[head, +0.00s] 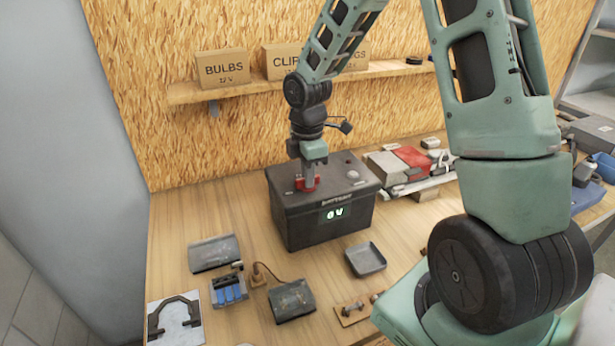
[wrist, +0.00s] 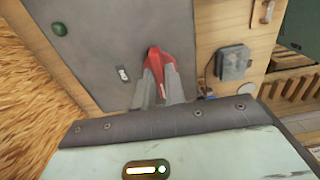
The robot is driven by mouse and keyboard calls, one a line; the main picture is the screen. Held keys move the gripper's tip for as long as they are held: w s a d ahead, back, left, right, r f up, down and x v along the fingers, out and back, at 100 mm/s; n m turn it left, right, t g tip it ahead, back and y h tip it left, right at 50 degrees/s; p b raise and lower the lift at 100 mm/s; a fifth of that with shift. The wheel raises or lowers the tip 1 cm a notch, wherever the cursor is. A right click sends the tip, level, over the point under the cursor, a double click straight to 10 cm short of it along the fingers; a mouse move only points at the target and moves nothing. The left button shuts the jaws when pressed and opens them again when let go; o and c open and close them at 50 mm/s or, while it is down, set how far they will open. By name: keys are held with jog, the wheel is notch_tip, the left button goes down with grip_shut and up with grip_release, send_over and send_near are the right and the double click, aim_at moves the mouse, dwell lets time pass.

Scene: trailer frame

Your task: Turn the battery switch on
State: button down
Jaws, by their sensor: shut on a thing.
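The battery (head: 325,218) is a dark grey box on the wooden bench in the head view. Its front display reads "0 V". A red switch handle (head: 307,184) sits on its top at the left. My gripper (head: 309,177) points down from above and is shut on the red handle. In the wrist view the red handle (wrist: 157,60) shows between the fingers of my gripper (wrist: 155,82). A small white label (wrist: 123,74) lies on the battery top (wrist: 95,45) beside it. The handle's lower part is hidden by the fingers.
Several small dark trays (head: 214,253), blue cylinders (head: 230,291) and a padlock-like shackle plate (head: 174,318) lie in front of the battery. Red and grey parts (head: 410,160) lie to its right. A shelf with boxes (head: 222,70) is on the wall behind.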

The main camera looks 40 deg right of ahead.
jog(key=m, duration=0.4)
jog(key=shift+m, duration=0.6)
jog(key=shift+b, duration=0.3)
jog(key=m, duration=0.4)
jog(key=shift+m, duration=0.6)
